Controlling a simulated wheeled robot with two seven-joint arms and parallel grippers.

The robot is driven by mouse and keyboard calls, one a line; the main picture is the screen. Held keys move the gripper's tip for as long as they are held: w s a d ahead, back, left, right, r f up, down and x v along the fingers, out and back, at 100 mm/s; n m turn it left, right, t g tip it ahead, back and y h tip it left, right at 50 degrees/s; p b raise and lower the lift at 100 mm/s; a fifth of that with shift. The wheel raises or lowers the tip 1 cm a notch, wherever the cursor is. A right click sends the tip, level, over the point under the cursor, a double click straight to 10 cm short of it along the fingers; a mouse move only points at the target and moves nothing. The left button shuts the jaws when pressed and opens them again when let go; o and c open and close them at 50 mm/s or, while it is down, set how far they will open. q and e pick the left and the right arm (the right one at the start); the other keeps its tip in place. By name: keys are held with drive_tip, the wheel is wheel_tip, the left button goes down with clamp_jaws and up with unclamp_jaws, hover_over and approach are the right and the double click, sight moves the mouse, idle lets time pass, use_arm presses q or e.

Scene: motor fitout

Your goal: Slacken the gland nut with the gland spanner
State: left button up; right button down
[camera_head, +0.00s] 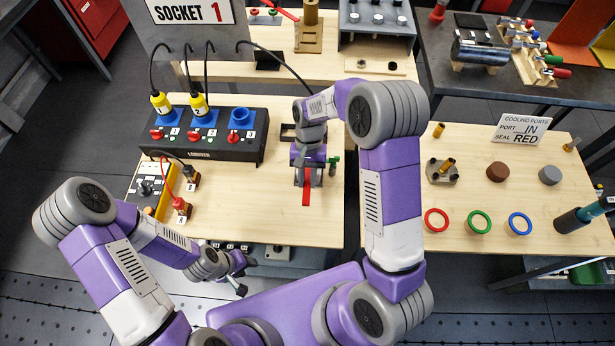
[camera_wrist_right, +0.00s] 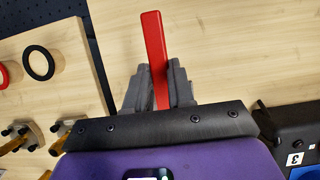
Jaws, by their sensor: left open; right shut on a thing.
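My right gripper (camera_head: 308,178) points down over the middle wooden table and is shut on a red flat bar (camera_head: 306,195), which looks like the gland spanner's handle. In the right wrist view the red bar (camera_wrist_right: 154,58) sticks out between the two grey fingers (camera_wrist_right: 160,92). The spanner's working end is hidden. My left gripper (camera_head: 241,279) is open and empty, low in front of the table's front edge. I cannot make out the gland nut for certain; a small green part (camera_head: 334,163) stands just right of the right gripper.
A black box (camera_head: 235,150) with blue sockets and yellow plugs stands left of the right gripper. A yellow meter (camera_head: 157,188) with leads lies at the table's left. The right table holds red (camera_head: 436,211), green and blue rings. The middle table's front right is clear.

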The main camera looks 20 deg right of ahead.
drive_tip(key=shift+d, duration=0.1)
idle(0.3)
drive_tip(key=shift+s+d+n, duration=0.15)
drive_tip(key=shift+d+n, duration=0.2)
drive_tip(key=shift+n, duration=0.25)
drive_tip(key=shift+d+h, duration=0.1)
drive_tip(key=shift+h, duration=0.2)
drive_tip(key=shift+s+d+n, duration=0.1)
drive_tip(key=shift+d+n, duration=0.2)
drive_tip(key=shift+n, duration=0.3)
drive_tip(key=shift+d+h, duration=0.1)
drive_tip(key=shift+h, duration=0.2)
drive_tip(key=shift+d+n+p, duration=0.3)
drive_tip(key=shift+d+n, duration=0.05)
drive_tip(key=shift+n, duration=0.25)
drive_tip(key=shift+d, duration=0.1)
